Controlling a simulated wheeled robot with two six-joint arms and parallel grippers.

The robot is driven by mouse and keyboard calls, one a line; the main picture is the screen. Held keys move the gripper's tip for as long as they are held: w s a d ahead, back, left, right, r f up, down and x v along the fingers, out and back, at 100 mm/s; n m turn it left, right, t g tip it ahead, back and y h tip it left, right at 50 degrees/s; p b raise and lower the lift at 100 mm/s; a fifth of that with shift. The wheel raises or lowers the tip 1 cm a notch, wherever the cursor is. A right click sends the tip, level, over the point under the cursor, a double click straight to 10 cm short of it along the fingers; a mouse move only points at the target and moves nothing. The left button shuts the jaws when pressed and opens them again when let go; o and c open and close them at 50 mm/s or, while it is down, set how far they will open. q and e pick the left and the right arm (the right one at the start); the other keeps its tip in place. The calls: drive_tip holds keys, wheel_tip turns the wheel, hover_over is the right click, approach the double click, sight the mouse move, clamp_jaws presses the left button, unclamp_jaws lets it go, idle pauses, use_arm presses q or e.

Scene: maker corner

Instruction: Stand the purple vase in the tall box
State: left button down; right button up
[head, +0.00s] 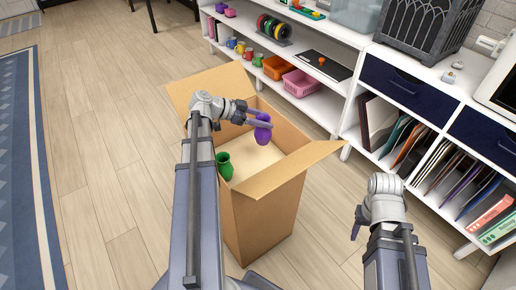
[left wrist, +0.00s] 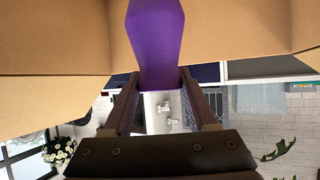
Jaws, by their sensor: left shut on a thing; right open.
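The tall box (head: 262,213) is brown cardboard and stands open on the floor, flaps spread outward. A green vase (head: 224,167) is inside it at the left side. My left gripper (head: 260,118) is over the box opening, shut on the purple vase (head: 263,132), which hangs toward the right inner wall. In the left wrist view the purple vase (left wrist: 155,38) sticks out from between the two fingers, with cardboard behind it. Its lower end and its exact height against the rim are unclear. My right gripper (head: 358,222) is open and empty, right of the box.
A white shelf (head: 325,106) behind the box holds mugs, spools, an orange basket (head: 277,67) and a pink basket (head: 302,83). A low cabinet with folders (head: 410,143) stands at the right. The wooden floor left of the box is clear up to a blue rug (head: 48,210).

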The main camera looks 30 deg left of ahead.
sight(256, 135)
use_arm(q)
drive_tip(key=shift+f+b, duration=3.7)
drive_tip(key=shift+f, duration=0.5)
drive_tip(key=shift+f, duration=0.15)
drive_tip(key=shift+c, duration=1)
unclamp_jaws()
drive_tip(key=shift+r, duration=0.3)
drive_tip(key=p+v, duration=0.3)
drive_tip(key=v, duration=0.4)
drive_tip(key=shift+a+p, duration=0.2)
drive_tip(key=shift+p, duration=0.1)
